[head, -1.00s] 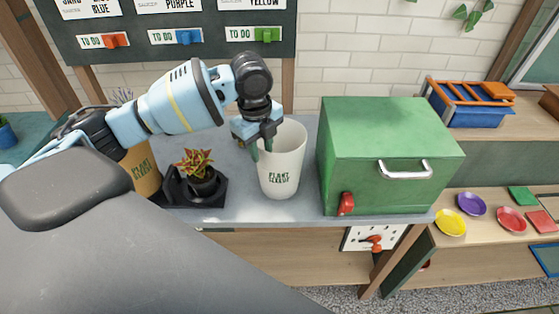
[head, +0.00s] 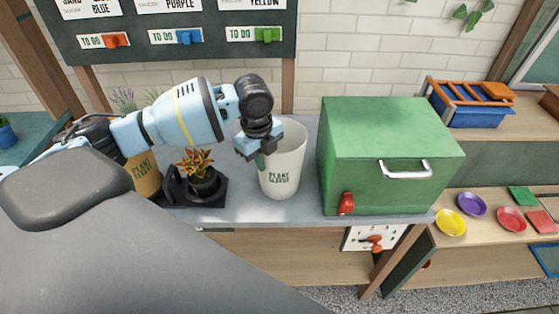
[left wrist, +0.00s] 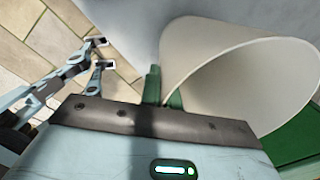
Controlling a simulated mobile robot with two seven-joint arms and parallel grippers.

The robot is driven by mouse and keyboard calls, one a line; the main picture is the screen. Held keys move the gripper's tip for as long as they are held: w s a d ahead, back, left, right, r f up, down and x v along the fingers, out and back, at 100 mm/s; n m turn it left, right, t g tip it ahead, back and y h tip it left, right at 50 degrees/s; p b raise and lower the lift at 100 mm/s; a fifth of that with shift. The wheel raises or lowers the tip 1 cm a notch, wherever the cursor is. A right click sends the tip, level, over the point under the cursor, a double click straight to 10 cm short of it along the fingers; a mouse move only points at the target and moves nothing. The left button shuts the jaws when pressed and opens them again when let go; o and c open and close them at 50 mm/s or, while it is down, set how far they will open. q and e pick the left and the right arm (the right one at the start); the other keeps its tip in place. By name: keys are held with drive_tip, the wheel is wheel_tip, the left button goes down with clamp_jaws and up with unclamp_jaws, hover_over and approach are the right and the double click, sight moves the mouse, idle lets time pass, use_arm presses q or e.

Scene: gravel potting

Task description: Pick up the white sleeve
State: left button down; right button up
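The white sleeve (head: 283,180), a tapered open cup marked "PLANT SLEEVE", stands upright on the grey bench, left of the green box. Its open mouth and inside show in the left wrist view (left wrist: 250,75). My left gripper (head: 264,156) is at the sleeve's left rim, coming from above. In the left wrist view its green fingertips (left wrist: 164,92) are close together on either side of the sleeve wall, and it looks shut on that wall. The exact contact is partly hidden.
A spiky red-green plant (head: 197,170) in a dark pot sits in a black holder (head: 214,197) to the left. The green box (head: 390,150) with a handle is close on the right. The sleeve is near the bench's front edge.

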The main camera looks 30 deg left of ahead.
use_arm(q)
drive_tip(key=shift+r, duration=0.1)
drive_tip(key=shift+r, duration=0.4)
drive_tip(key=s+r, duration=0.4)
drive_tip(key=s, duration=1.2)
drive_tip(key=shift+d+p, duration=0.4)
drive_tip(key=shift+p, duration=0.05)
drive_tip(key=shift+d, duration=0.1)
drive_tip(key=w+d+n, duration=0.3)
drive_tip(key=d+n, duration=0.1)
drive_tip(key=n, duration=0.6)
drive_tip(key=w+d+n+y, duration=0.1)
drive_tip(key=w+d+n, duration=0.2)
drive_tip(key=n, duration=0.8)
drive_tip(key=shift+w+d+g, duration=0.15)
drive_tip(key=shift+d+g, duration=0.25)
drive_tip(key=shift+d, duration=0.5)
drive_tip(key=shift+f, duration=0.1)
